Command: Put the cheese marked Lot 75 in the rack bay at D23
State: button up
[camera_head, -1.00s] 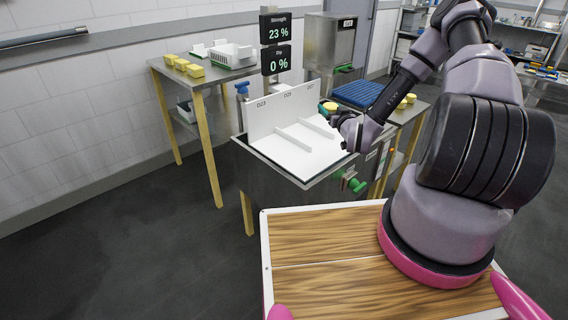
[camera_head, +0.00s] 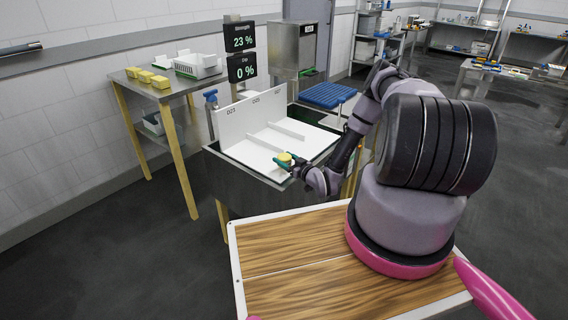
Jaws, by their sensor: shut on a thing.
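My gripper (camera_head: 284,162) is shut on a small round yellow cheese (camera_head: 285,156). It holds the cheese over or at the front edge of the white rack (camera_head: 305,143); I cannot tell whether the cheese touches the rack. The rack has a tall back panel and two low dividers. Its back carries small labels that seem to read D23 (camera_head: 230,111) at the left, D25 in the middle and D27 at the right. The cheese is in front of the left bay's side. No lot mark on the cheese is readable.
The rack stands on a steel vat (camera_head: 243,180). Displays (camera_head: 241,52) behind read 23 % and 0 %. Several yellow blocks (camera_head: 147,77) and a white basket (camera_head: 197,65) are on a side table at left. A blue mat (camera_head: 328,95) lies behind right.

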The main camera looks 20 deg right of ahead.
jog(key=shift+f, duration=0.95)
jog(key=o, duration=1.4)
jog(key=shift+f, duration=0.15)
